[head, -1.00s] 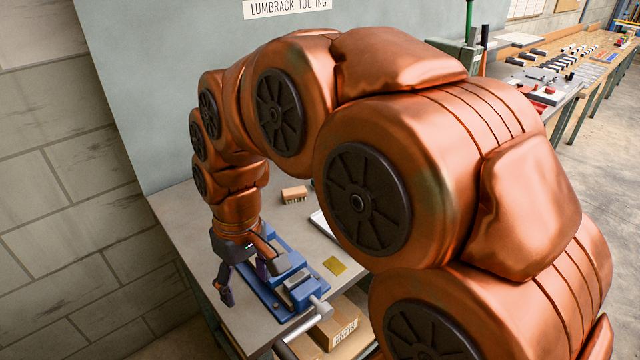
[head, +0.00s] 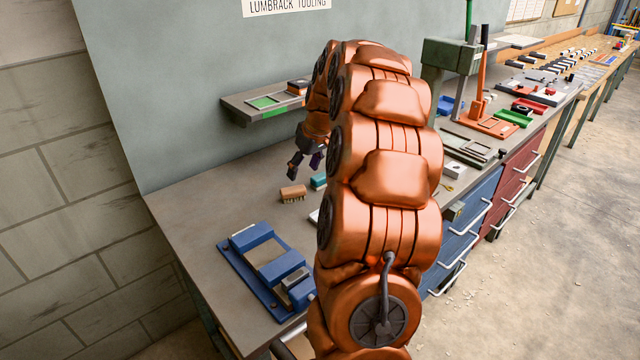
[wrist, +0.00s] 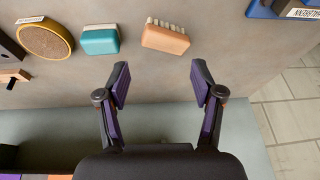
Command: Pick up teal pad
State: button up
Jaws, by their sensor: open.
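The teal pad (wrist: 101,42) lies on the bench top in the upper left of the wrist view, a small rounded block with a pale layer along its top edge. In the head view only part of the teal pad (head: 319,181) shows, beside my copper arm. My gripper (wrist: 158,78) is open and empty, its purple-lined fingers apart. The pad is beyond the fingertips and to their left in the wrist view. In the head view my gripper (head: 304,171) hangs over the back of the bench, near the pad.
A wooden brush (wrist: 166,37) lies right of the pad. A round tan disc (wrist: 46,38) lies left of it. A blue vise (head: 262,262) stands at the bench's front left. A wall shelf (head: 240,107) holds trays behind my gripper. Bare bench lies left of the brush in the head view.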

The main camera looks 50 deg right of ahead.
send_over(321, 177)
jog(key=s, duration=0.2)
jog(key=f, duration=0.1)
jog(key=shift+h, duration=0.4)
jog(key=shift+s+p+x, duration=0.15)
jog(key=shift+p+x, duration=0.5)
jog(key=shift+x, duration=1.35)
jog(key=shift+s+p+x, duration=0.15)
jog(key=shift+p+x, duration=0.45)
jog(key=shift+x, duration=1.45)
jog(key=shift+a, duration=0.1)
jog(key=c, duration=0.9)
notch_tip(321, 177, up, 10)
jog(key=b, duration=0.2)
jog(key=shift+b, duration=0.3)
